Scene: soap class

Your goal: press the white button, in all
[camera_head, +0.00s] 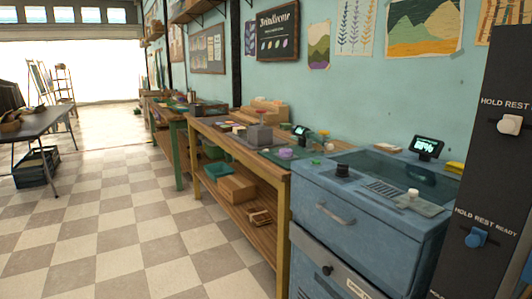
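A white button (510,124) sticks out from a tall dark panel (495,175) at the right edge of the head view. The words HOLD REST are printed above it, and the rest of that label is cut off. A blue button (476,237) sits lower on the same panel, under the words HOLD REST READY. A small white knob-like piece (413,193) stands on the blue cabinet left of the panel; I cannot tell what it is. Neither of my grippers shows in this view.
The blue cabinet (345,247) with a basin and a small display (427,147) stands just left of the panel. A wooden workbench (283,205) with several items runs along the wall. The checkered floor (150,235) is open to the left, with a dark table (40,122) beyond.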

